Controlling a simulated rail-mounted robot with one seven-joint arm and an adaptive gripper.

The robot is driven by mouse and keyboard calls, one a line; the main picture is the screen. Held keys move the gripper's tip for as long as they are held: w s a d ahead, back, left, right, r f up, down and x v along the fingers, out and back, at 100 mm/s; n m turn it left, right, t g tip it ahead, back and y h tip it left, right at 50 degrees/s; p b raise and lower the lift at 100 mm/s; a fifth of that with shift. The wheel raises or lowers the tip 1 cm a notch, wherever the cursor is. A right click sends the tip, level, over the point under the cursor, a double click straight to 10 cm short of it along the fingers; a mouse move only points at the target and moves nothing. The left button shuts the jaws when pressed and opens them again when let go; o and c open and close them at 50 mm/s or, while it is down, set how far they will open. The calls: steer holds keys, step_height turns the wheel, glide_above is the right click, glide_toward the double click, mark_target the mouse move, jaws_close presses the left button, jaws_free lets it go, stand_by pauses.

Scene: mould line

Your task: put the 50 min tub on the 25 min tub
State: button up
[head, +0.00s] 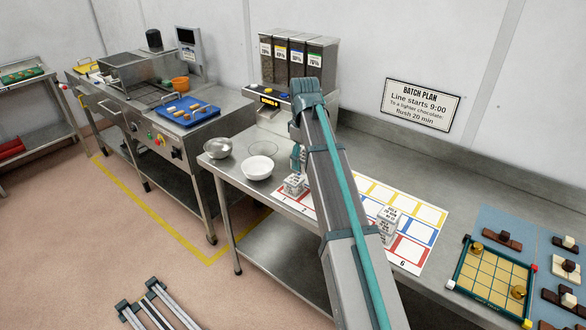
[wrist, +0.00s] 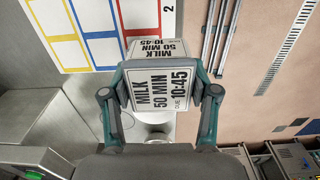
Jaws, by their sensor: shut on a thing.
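The 50 min tub (wrist: 160,90) is white, with "MILK 50 MIN DUE 10:45" printed on two faces. My gripper (wrist: 162,88) is shut on it, one finger on each side. In the head view the tub (head: 293,186) is at the mat's left end, below my gripper (head: 297,165), which my arm partly hides. I cannot tell whether it touches the mat. More white labelled tub surface (head: 388,218) stands on the mat to the right of my arm; its print is too small to read surely, and I cannot tell whether it is one tub or a stack.
The numbered mat (head: 425,215) has yellow, blue and red cells, many bare. A chocolate dispenser (head: 298,62) stands behind. A gridded board (head: 492,280) with round pieces lies at the right.

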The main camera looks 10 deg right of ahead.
steer(key=p, duration=0.3)
glide_above(294, 179)
steer(key=f, duration=0.6)
steer(key=shift+s+f, duration=0.2)
steer(key=shift+f, duration=0.1)
steer(key=shift+w+f, duration=0.15)
steer(key=shift+f, duration=1.6)
steer(key=shift+f, duration=0.2)
steer(key=o, duration=1.2)
steer(key=shift+o, duration=0.2)
step_height(294, 179, up, 12)
steer(key=b, duration=0.2)
steer(key=shift+r+b, duration=0.2)
steer(key=shift+b, duration=0.15)
